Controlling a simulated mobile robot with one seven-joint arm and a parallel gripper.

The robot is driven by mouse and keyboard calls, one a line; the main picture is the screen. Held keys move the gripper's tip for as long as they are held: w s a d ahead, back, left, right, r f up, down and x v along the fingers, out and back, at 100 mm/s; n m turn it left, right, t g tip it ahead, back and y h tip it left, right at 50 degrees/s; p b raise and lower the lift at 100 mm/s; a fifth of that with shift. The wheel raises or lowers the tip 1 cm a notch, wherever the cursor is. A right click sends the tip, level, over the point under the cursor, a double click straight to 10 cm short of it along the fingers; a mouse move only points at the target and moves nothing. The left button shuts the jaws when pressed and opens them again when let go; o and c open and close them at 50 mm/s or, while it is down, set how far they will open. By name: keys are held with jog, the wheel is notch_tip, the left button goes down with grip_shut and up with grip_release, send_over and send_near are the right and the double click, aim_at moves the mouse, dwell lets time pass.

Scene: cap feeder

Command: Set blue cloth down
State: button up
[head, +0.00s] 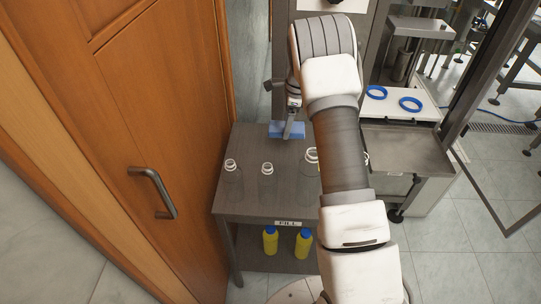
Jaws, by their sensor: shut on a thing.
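The blue cloth (276,130) shows at the back of a grey table (245,205), near the table's far edge. My gripper (288,133) points down at it and is shut on the blue cloth, with a finger in front of its middle. I cannot tell whether the cloth touches the tabletop or hangs just above it. My arm comes in from the lower right and hides the table's right side.
Clear bottles (233,180) and (266,182) stand on the table, with another (307,178) beside my arm. Yellow bottles with blue caps (270,241) are on the lower shelf. A wooden door (165,90) borders the left. Blue rings (410,104) lie on a white plate at right.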

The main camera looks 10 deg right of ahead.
send_over(260, 158)
jog(key=f, duration=0.5)
jog(key=shift+s+d+f, duration=0.15)
jog(key=shift+d+f, duration=0.05)
jog(key=shift+d, duration=0.1)
jog(key=shift+f, duration=1.95)
jog(key=shift+f, duration=0.15)
jog(key=o, duration=1.1)
